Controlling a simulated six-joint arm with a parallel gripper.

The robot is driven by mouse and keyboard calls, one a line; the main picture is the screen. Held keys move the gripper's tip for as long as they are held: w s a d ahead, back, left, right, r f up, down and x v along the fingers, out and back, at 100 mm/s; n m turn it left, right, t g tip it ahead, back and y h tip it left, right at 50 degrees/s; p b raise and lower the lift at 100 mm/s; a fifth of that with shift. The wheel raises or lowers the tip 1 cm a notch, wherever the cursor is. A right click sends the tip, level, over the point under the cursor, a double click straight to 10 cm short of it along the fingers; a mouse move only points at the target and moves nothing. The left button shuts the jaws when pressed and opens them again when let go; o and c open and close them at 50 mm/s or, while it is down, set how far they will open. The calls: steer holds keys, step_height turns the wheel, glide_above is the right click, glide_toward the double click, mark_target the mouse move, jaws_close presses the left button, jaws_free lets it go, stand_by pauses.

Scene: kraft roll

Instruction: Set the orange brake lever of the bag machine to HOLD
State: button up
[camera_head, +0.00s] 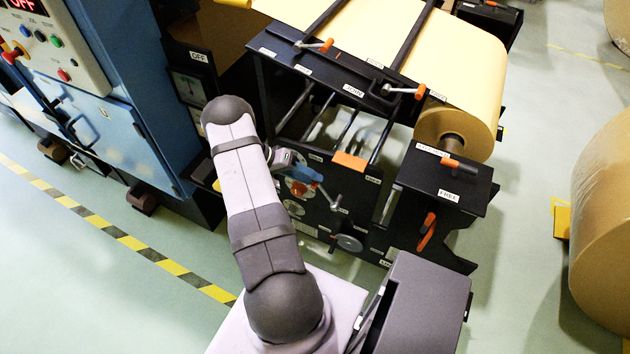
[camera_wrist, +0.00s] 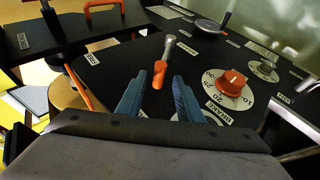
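An orange-gripped lever (camera_head: 460,163) lies on the black box beside the roll's core, between a FREE plate (camera_head: 448,195) and another plate (camera_head: 432,150) I cannot read surely. My gripper (camera_head: 318,190) is well left of it, in front of the black side panel. In the wrist view my gripper (camera_wrist: 158,95) is open, its blue fingers apart with nothing held. Another orange lever (camera_wrist: 160,73) with a metal stem appears between the fingers; contact cannot be told. An orange knob (camera_wrist: 232,82) on a numbered dial marked BRAKE is right of the fingers. Which lever is the brake's is unclear.
The kraft roll (camera_head: 480,85) stands above the panel, with more orange levers (camera_head: 420,91) on the frame. A black crank disc (camera_head: 348,243) sits low on the panel. A blue cabinet (camera_head: 120,110) is at left; a big brown roll (camera_head: 605,220) at right.

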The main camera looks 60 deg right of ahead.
steer(key=shift+v, duration=1.8)
